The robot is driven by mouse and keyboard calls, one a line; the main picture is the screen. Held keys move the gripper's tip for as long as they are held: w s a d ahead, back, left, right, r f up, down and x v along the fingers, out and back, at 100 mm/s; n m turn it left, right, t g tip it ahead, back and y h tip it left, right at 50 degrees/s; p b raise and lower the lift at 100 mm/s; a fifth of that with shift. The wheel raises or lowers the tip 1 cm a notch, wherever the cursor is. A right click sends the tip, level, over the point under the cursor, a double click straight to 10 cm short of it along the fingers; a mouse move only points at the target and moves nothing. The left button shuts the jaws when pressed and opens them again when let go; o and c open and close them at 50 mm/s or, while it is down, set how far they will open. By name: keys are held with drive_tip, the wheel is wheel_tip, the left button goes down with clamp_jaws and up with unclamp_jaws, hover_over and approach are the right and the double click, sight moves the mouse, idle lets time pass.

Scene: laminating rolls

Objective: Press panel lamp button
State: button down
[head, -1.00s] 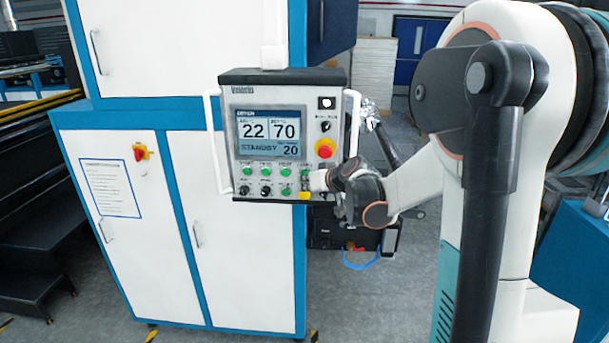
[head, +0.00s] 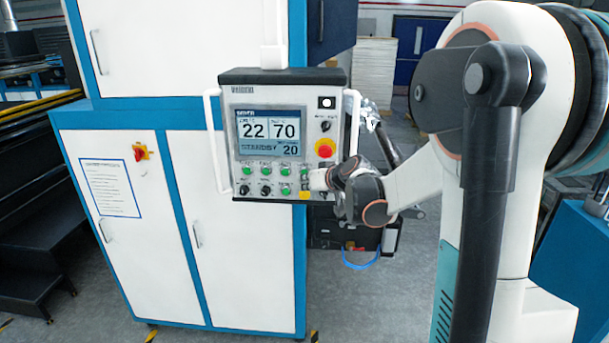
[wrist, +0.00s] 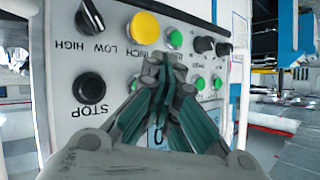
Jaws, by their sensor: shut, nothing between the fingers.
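The control panel (head: 228,130) hangs in front of the cabinet, with a lit screen (head: 270,134). Below it are a row of green buttons (head: 265,170), black knobs (head: 265,190) and a yellow button (head: 305,196). My gripper (wrist: 172,66) is shut and empty, its fingertips pointing at the panel among the green buttons (wrist: 175,38) in the wrist view. The yellow button (wrist: 144,27) is beyond and left of the tips. I cannot tell whether the tips touch the panel. No label readable here names the lamp button, and my gripper hides part of the lower right panel.
A white side handle (head: 352,130) sticks out near my arm. The wrist view shows a black button (wrist: 89,88) labelled STOP.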

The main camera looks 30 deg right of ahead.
drive_tip(key=shift+w+d, duration=0.2)
drive_tip(key=shift+w, duration=0.1)
drive_tip(key=shift+w+d, duration=0.2)
drive_tip(key=shift+w, duration=0.1)
idle(0.8)
drive_tip(key=shift+s+a+b, duration=0.1)
drive_tip(key=shift+s+b, duration=0.05)
drive_tip(key=shift+b, duration=0.15)
drive_tip(key=shift+s+a, duration=0.4)
drive_tip(key=shift+s, duration=0.15)
drive_tip(key=s+a, duration=0.1)
drive_tip(key=s, duration=0.1)
drive_tip(key=s+a, duration=0.1)
drive_tip(key=s, duration=0.1)
drive_tip(key=shift+a, duration=0.35)
idle(0.9)
